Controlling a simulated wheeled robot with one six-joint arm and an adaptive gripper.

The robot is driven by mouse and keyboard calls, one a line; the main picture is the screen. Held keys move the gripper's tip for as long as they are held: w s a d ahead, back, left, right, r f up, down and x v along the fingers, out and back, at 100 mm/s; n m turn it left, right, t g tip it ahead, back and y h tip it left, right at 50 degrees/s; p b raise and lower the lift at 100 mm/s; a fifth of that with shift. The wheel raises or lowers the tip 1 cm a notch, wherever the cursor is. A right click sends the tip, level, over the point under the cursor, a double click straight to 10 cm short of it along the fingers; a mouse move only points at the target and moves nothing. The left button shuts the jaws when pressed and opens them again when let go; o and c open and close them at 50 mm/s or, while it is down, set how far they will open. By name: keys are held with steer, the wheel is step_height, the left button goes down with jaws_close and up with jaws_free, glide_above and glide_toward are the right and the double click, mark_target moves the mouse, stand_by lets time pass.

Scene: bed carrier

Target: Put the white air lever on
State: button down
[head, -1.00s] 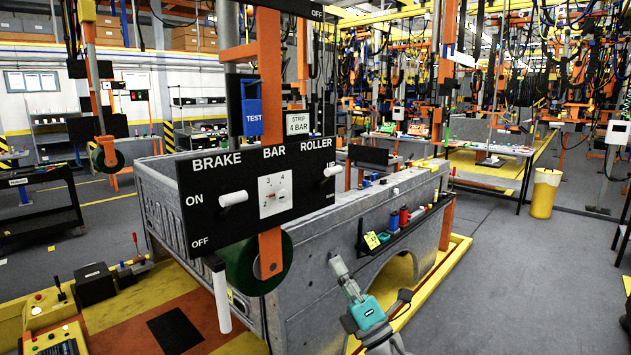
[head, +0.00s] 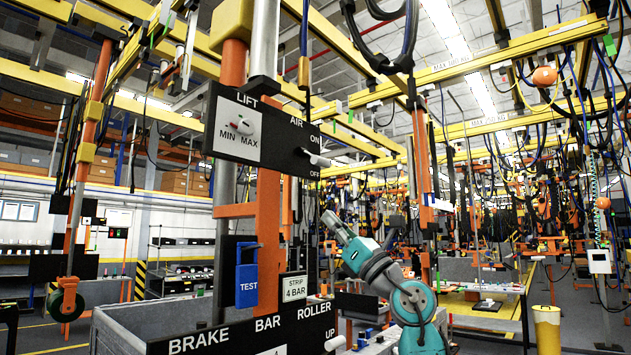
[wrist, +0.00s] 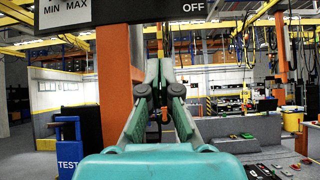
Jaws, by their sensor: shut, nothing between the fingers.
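The white air lever (head: 317,159) sticks out of the right part of the upper black panel (head: 283,160), between the words ON and OFF. I cannot tell for sure which of the two it is set to. My gripper (head: 328,216) is below and a little right of the lever, apart from it, pointing up and left. In the wrist view my gripper (wrist: 163,66) is shut and empty, with its tips under the panel's lower edge (wrist: 150,34). The OFF label shows there at the top, but the lever itself is not in that view.
An orange post (head: 268,240) carries the panel, left of my gripper. Yellow beams and hoses fill the space overhead.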

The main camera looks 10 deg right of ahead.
mark_target(299, 176)
steer(key=shift+n, duration=0.3)
steer(key=x, duration=0.7)
steer(key=r+x, duration=0.1)
steer(key=x, duration=0.3)
steer(key=shift+s+d+r, duration=0.2)
steer(key=shift+d+r, duration=0.05)
steer(key=shift+r, duration=0.05)
steer(key=shift+s+d+r, duration=0.45)
steer(key=shift+s+d, duration=0.2)
steer(key=shift+s, duration=0.05)
steer(key=shift+s+d+r, duration=0.4)
steer(key=shift+s+r, duration=0.05)
steer(key=shift+s, duration=0.3)
steer(key=shift+s+r, duration=0.1)
